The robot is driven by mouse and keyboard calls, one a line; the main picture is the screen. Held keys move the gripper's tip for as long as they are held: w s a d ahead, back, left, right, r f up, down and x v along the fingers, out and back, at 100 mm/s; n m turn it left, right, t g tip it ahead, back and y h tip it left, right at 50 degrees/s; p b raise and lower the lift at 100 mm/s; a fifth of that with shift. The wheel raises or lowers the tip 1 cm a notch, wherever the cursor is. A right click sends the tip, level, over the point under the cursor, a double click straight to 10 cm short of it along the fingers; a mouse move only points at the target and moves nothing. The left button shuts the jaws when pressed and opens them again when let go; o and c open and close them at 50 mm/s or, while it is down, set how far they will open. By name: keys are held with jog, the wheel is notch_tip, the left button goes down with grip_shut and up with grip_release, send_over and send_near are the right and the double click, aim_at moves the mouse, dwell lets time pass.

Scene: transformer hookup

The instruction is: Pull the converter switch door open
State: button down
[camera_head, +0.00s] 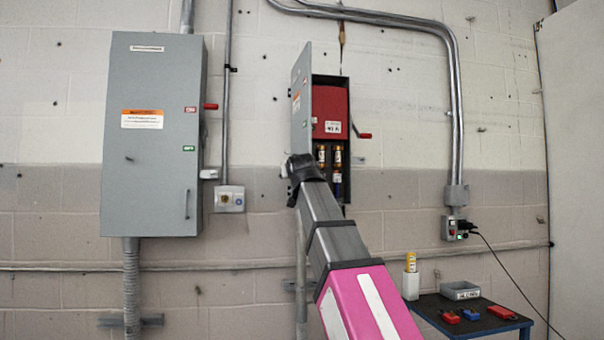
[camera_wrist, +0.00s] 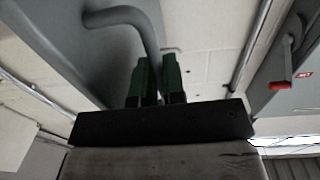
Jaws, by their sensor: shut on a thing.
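The switch door (camera_head: 301,110) is a grey panel on the small box right of centre in the head view. It stands swung open to the left, seen at a steep angle. The open box shows a red inner cover (camera_head: 330,108) and several fuses (camera_head: 337,158) below it. In the wrist view, my gripper (camera_wrist: 153,78) has its green fingers shut on the curved grey door handle (camera_wrist: 143,32), with the grey door (camera_wrist: 85,50) behind it. In the head view, my arm's dark end hides the fingers and the door's lower part.
A larger grey cabinet (camera_head: 150,190), shut, with a red side lever (camera_head: 210,106), hangs on the left. A red lever (camera_head: 365,135) sticks out right of the open box. A dark table (camera_head: 425,305) with a grey bin (camera_head: 459,290) stands lower right.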

jog(key=w+a+m+g+h, duration=0.1)
jog(key=w+a+m+h, duration=0.1)
jog(key=a+m+h, duration=0.3)
jog(key=shift+w+a+h, duration=0.2)
jog(key=shift+a+h, duration=1.4)
jog(key=shift+a, duration=1.05)
jog(key=c, duration=1.5)
grip_release()
jog(key=shift+c, duration=0.2)
jog(key=v, duration=1)
jog(key=shift+s+a, duration=0.3)
jog(key=shift+s, duration=0.05)
